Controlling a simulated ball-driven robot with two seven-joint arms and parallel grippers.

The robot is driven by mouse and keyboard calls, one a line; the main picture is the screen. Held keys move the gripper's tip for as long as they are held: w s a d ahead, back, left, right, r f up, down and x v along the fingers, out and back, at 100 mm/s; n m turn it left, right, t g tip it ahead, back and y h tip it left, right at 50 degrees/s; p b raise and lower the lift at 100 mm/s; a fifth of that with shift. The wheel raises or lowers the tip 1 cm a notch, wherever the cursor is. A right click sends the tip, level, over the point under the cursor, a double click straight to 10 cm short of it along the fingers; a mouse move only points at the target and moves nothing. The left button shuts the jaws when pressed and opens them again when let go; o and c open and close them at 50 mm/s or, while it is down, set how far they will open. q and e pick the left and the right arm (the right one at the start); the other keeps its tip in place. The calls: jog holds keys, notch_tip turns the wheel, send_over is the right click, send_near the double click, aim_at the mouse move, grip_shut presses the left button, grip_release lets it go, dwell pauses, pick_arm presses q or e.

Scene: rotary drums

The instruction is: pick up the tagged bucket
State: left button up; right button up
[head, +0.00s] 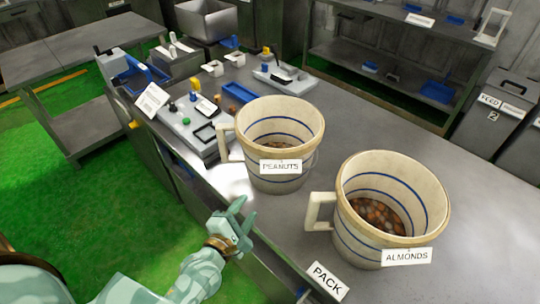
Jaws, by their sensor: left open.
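Two cream buckets with blue stripes and side handles stand on the grey worktop. The peanuts bucket (290,169) has a white tag reading PEANUTS and brown contents low inside. The almonds bucket (350,240) is nearer, at the right, with a tag reading ALMONDS and brown nuts inside. Both handles point left. My left gripper (238,215) is open and empty near the worktop's front edge. In the picture it is below the peanuts bucket and left of the almonds bucket's handle, apart from both. My right gripper is out of view.
A PACK sign (327,281) is at the worktop's (470,215) near edge. A grey control panel (195,125) with buttons lies left of the peanuts bucket, with small trays and devices behind. The worktop right of the buckets is clear. Grey FEED bins (490,115) stand at the far right.

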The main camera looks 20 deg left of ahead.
pick_arm(q)
jog(key=a+n+y, duration=0.8)
jog(key=n, duration=0.9)
jog(key=b, duration=0.1)
send_near(224, 160)
jog(key=shift+t, duration=0.3)
jog(key=x, duration=0.5)
jog(key=shift+a+r, duration=0.15)
jog(key=shift+a, duration=0.1)
jog(key=shift+w+a, duration=0.1)
jog(key=shift+w, duration=0.25)
jog(key=x, duration=0.1)
jog(key=b+x, duration=0.1)
jog(key=x, duration=0.1)
jog(key=b+x, duration=0.1)
jog(key=shift+w+f, duration=0.35)
jog(key=shift+f, duration=0.05)
jog(key=shift+w+a+b, duration=0.1)
jog(key=shift+w+b, duration=0.2)
jog(key=shift+w, duration=0.15)
jog(key=shift+r, duration=0.1)
jog(key=shift+s, duration=0.1)
jog(key=shift+c, duration=0.3)
grip_shut()
